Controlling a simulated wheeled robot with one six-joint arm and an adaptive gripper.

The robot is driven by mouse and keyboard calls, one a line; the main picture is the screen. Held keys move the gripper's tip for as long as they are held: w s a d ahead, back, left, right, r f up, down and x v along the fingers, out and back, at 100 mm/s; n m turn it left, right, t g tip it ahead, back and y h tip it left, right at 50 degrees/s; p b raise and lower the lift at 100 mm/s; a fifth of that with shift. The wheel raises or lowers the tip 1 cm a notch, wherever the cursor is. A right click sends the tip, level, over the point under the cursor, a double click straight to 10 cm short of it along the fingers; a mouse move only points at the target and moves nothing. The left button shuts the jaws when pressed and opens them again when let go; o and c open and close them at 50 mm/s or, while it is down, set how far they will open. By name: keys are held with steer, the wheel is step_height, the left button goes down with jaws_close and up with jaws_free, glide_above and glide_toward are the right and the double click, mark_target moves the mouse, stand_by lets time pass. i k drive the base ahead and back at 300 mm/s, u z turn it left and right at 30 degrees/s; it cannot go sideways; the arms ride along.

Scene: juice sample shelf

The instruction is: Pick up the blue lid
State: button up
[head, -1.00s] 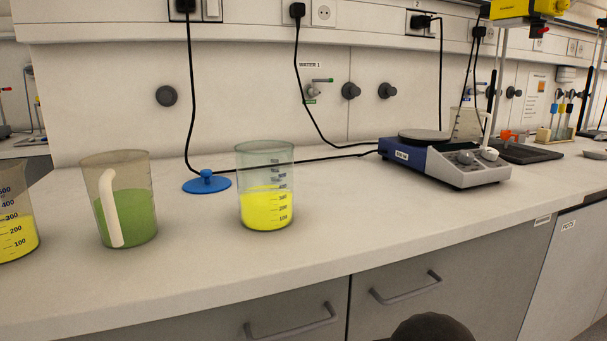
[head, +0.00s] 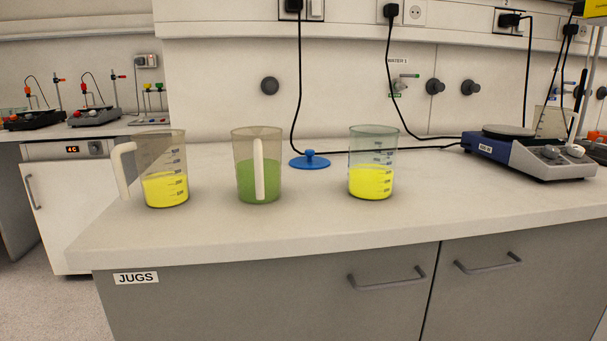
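The blue lid (head: 310,161) lies flat on the white bench top, near its back, with its round knob upward. It sits behind and between the jug of green juice (head: 259,170) and the beaker of yellow juice (head: 372,166). A black cable hangs down behind it and runs along the bench past it. My gripper is not in the head view.
A second jug of yellow juice (head: 166,172) stands at the left, its handle to the left. A blue and white hotplate stirrer (head: 530,152) stands at the right. A "JUGS" label (head: 136,278) marks the left corner.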

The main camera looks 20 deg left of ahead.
mark_target(309, 162)
steer(key=k, duration=0.25)
steer(key=u, duration=0.95)
